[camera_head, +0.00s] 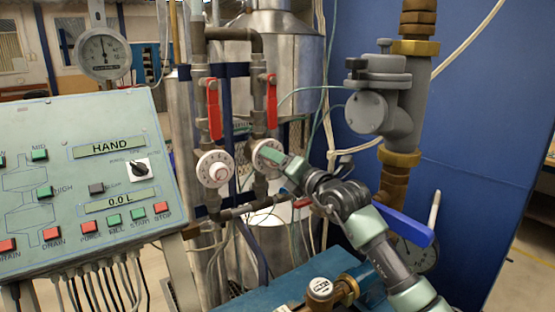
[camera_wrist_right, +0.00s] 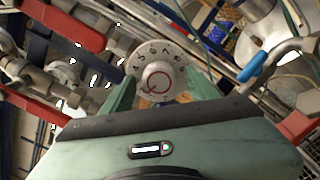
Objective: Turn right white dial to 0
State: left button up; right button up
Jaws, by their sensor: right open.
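The right white dial (camera_head: 266,154) sits on a vertical pipe, partly covered by my right gripper (camera_head: 279,159) in the head view. In the right wrist view the white dial (camera_wrist_right: 157,72) shows dark digits around its rim and a red ring on its central knob. The right gripper's two green fingers (camera_wrist_right: 160,88) are open, one on each side of the dial's knob. I cannot tell whether they touch it. The digit at the pointer is too small to read. The left gripper is not in view.
The left white dial (camera_head: 215,169) is on the neighbouring pipe. Red valve handles (camera_head: 214,109) and (camera_head: 271,101) hang above the dials. A control panel (camera_head: 75,185) stands at left. A blue lever (camera_head: 405,226) and brass fitting (camera_head: 323,290) lie near my right arm.

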jog(key=c, duration=0.3)
jog(key=shift+a, duration=0.1)
grip_shut()
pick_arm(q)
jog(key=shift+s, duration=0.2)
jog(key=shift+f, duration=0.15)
pick_arm(e)
jog(key=shift+f, duration=0.1)
